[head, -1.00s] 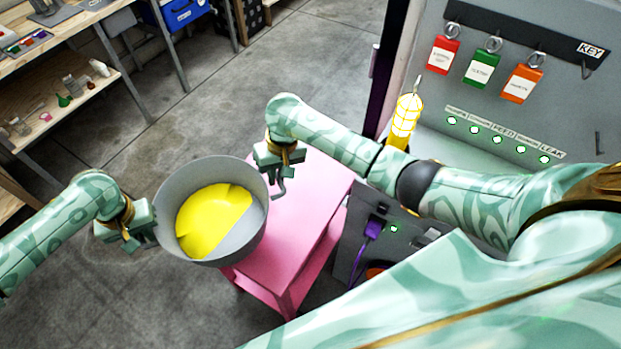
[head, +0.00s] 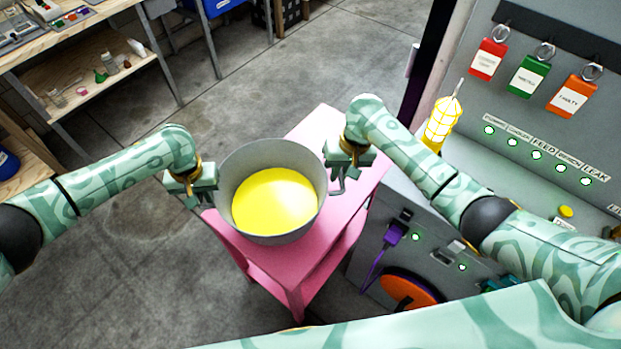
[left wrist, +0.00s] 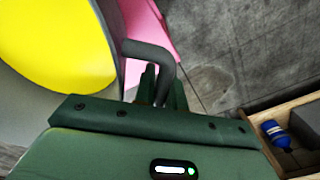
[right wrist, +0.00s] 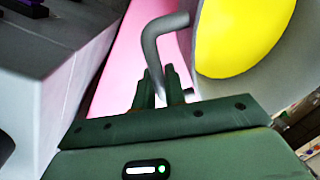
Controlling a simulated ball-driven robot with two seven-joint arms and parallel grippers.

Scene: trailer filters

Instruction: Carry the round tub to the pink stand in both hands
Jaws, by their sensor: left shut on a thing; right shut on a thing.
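The round grey tub (head: 246,226) with a flat yellow inside (head: 275,203) hangs between my two grippers in the head view. The pink stand (head: 308,130) is behind and below it, and the tub overlaps the stand's top in the picture. I cannot tell the height between them. My left gripper (head: 207,196) is shut on the tub's left handle, a grey bent bar (left wrist: 150,52) in the left wrist view. My right gripper (head: 338,172) is shut on the right handle, which shows in the right wrist view (right wrist: 165,24). The tub looks roughly level.
A grey panel (head: 480,100) with red, green and orange tags stands to the right, close to the stand. A yellow caged lamp (head: 441,121) and an orange disc (head: 409,290) are there. A wooden shelf (head: 90,90) stands at the upper left. Concrete floor (head: 290,60) is clear.

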